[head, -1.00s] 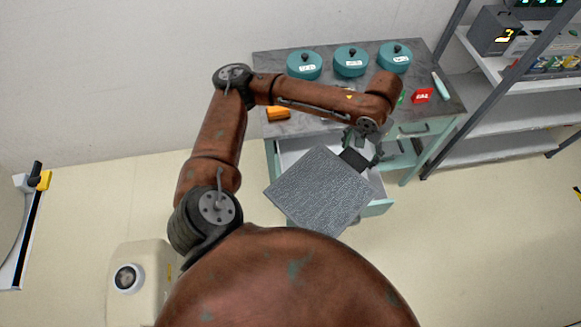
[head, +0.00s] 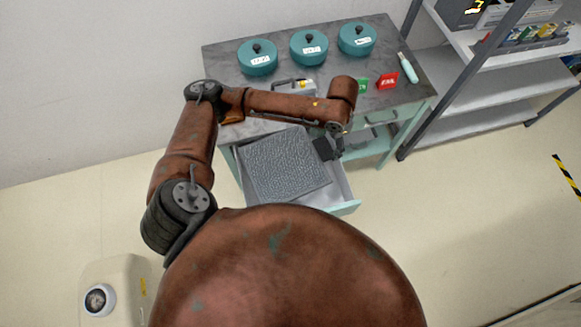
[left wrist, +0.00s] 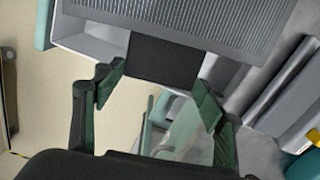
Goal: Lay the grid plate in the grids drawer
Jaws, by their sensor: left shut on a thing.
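The grid plate (head: 285,165) is a grey textured square with a dark tab (head: 323,149) on its right side. It is over the open drawer (head: 346,208), which has a pale inside and a teal front. I cannot tell whether the plate touches the drawer floor. My left gripper (head: 337,146) is shut on the tab. In the left wrist view, the tab (left wrist: 165,62) is between the fingertips of the gripper (left wrist: 160,84), with the ribbed plate (left wrist: 200,22) beyond. The drawer's pale inside (left wrist: 92,38) shows beside the plate. My right gripper is out of view.
The drawer belongs to a bench with a grey top (head: 225,70). On it stand three teal lidded pots (head: 309,46), a red block (head: 387,81), a green block (head: 361,83) and a pale bottle (head: 408,68). A shelf rack (head: 500,85) stands at right.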

